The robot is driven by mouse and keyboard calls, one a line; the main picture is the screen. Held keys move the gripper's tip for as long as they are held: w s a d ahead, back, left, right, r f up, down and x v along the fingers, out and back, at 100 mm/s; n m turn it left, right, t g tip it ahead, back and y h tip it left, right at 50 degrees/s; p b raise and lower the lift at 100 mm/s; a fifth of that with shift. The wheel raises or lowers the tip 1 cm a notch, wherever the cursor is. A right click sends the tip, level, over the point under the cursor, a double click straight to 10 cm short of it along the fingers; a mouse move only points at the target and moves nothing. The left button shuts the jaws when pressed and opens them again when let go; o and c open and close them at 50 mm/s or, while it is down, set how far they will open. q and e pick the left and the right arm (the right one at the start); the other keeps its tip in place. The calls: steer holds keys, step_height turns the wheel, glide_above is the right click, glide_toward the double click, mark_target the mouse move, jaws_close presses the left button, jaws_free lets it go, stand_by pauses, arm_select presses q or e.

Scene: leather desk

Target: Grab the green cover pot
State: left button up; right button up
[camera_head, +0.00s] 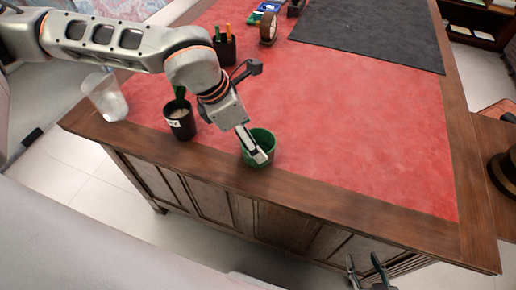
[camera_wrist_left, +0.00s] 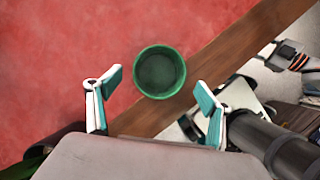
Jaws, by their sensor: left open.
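The green cover pot (camera_head: 270,142) stands upright near the front edge of the desk, on the red leather by the wooden border. In the left wrist view the round, empty-looking pot (camera_wrist_left: 160,72) is seen from above, ahead of and between the fingertips. My left gripper (camera_head: 257,153) is open over the pot and hides part of it in the head view. Its two fingers (camera_wrist_left: 158,86) stand apart; I cannot tell whether either touches the pot. My right gripper (camera_head: 364,261) shows at the bottom, in front of the desk, with its fingers apart and nothing between them.
A dark pot with a plant (camera_head: 181,124) and a clear cup (camera_head: 106,98) stand left of the green pot. A pen cup (camera_head: 224,50) and a tape roll (camera_head: 268,28) are farther back. A black mat (camera_head: 370,32) lies behind. The red leather (camera_head: 370,130) to the right is clear.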

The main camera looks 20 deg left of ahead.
mark_target(258, 144)
arm_select(q)
steer(key=x, duration=0.5)
steer(key=c, duration=1.3)
steer(key=shift+r, duration=0.1)
steer(key=shift+c, duration=0.2)
